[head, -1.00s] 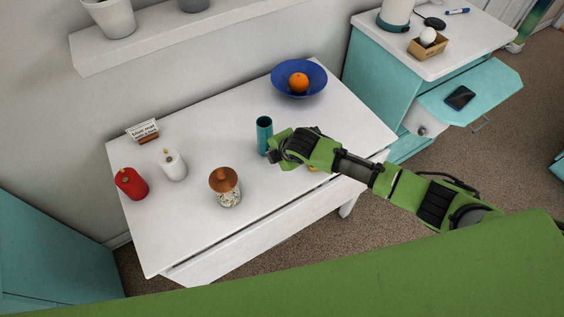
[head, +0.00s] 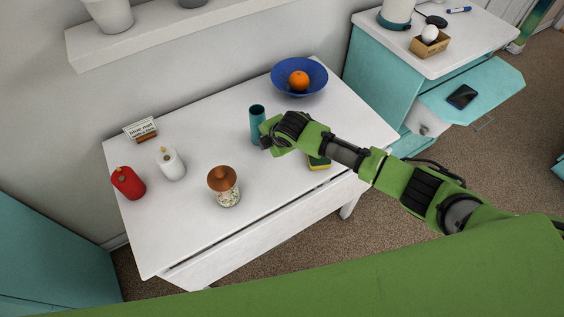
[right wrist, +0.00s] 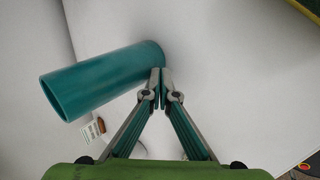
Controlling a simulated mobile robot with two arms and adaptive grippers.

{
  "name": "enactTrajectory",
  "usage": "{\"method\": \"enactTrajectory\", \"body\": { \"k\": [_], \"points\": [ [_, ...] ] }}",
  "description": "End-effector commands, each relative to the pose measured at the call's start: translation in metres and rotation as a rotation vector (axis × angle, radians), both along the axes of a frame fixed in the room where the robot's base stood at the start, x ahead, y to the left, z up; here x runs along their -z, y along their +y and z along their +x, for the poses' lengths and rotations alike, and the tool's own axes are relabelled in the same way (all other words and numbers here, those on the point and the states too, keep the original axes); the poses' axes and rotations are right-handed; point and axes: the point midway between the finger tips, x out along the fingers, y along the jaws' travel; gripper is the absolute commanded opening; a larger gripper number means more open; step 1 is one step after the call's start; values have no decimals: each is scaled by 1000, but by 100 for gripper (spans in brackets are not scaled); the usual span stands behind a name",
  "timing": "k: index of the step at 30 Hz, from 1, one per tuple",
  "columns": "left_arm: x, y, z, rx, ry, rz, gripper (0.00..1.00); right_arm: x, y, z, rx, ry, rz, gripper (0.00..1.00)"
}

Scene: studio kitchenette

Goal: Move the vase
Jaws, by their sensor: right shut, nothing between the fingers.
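The vase (head: 257,126) is a tall teal cylinder, open at the top, standing upright on the white table in the head view. It also shows in the right wrist view (right wrist: 100,80), at upper left. My right gripper (right wrist: 161,73) is shut and empty, its fingertips close beside the vase's lower end. I cannot tell whether they touch it. In the head view my right gripper (head: 268,138) is at the vase's right side and hides a little of it. My left gripper is not in view.
On the white table (head: 205,135) are a blue bowl (head: 313,88) with an orange (head: 299,80), a lidded jar (head: 226,190), white (head: 171,164) and red (head: 128,184) candles, a small sign (head: 141,130) and a sponge (head: 319,163).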

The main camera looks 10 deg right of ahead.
Motion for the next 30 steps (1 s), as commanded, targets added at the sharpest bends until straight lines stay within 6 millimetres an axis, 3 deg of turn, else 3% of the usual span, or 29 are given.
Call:
{"method": "enactTrajectory", "body": {
  "k": [9, 22, 30],
  "points": [
    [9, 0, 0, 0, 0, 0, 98, 1, 6, 13, 0, 1, 1, 0],
    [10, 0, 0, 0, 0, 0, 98, 0, 6, 15, 0, 1, 1, 0],
    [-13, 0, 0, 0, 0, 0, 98, -11, 2, 3, 0, 1, 0, 0]
  ]
}}
